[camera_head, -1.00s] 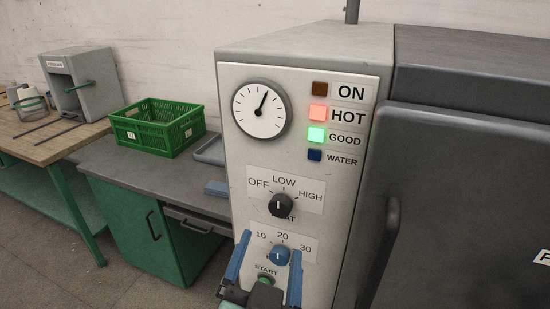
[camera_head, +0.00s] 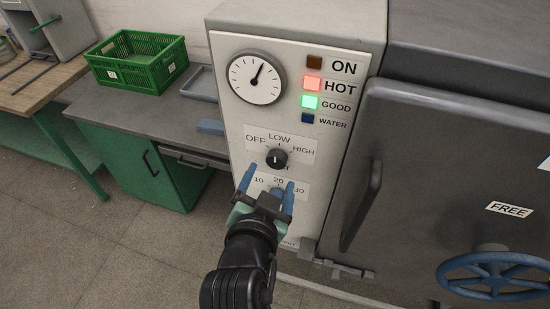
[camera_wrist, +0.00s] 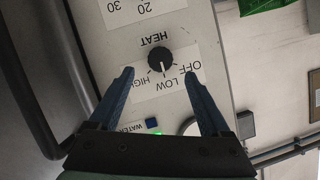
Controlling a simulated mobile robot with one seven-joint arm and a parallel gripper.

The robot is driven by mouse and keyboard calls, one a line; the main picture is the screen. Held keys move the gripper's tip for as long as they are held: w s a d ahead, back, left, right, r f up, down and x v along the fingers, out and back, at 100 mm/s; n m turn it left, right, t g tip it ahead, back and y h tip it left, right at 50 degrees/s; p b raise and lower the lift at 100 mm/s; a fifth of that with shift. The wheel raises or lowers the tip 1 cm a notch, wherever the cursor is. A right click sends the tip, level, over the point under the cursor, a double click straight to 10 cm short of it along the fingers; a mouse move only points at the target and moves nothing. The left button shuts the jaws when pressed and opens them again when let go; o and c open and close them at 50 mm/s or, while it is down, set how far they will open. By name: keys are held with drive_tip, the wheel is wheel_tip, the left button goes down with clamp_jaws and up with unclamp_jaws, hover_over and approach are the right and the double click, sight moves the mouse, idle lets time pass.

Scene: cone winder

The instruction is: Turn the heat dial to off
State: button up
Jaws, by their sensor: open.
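The heat dial (camera_head: 277,158) is a black round knob on the pale front panel. Its white mark points at LOW, between OFF on the left and HIGH on the right. My gripper (camera_head: 269,181) is open, with its blue fingers just below the dial in the head view. In the wrist view the panel appears upside down. There the dial (camera_wrist: 160,60) lies between the tips of my open gripper (camera_wrist: 159,73), and nothing is held. I cannot tell how far the tips are from the panel.
A timer dial (camera_head: 277,193) below is partly hidden by my gripper. The HOT lamp (camera_head: 312,84) and GOOD lamp (camera_head: 309,102) are lit. A dark door with a handle (camera_head: 361,207) stands to the right. A green crate (camera_head: 137,73) sits on the left bench.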

sight(276, 163)
drive_tip(key=p+x, duration=0.1)
drive_tip(key=x, duration=0.5)
drive_tip(key=shift+w+d+f, duration=0.1)
drive_tip(key=shift+w, duration=0.25)
clamp_jaws()
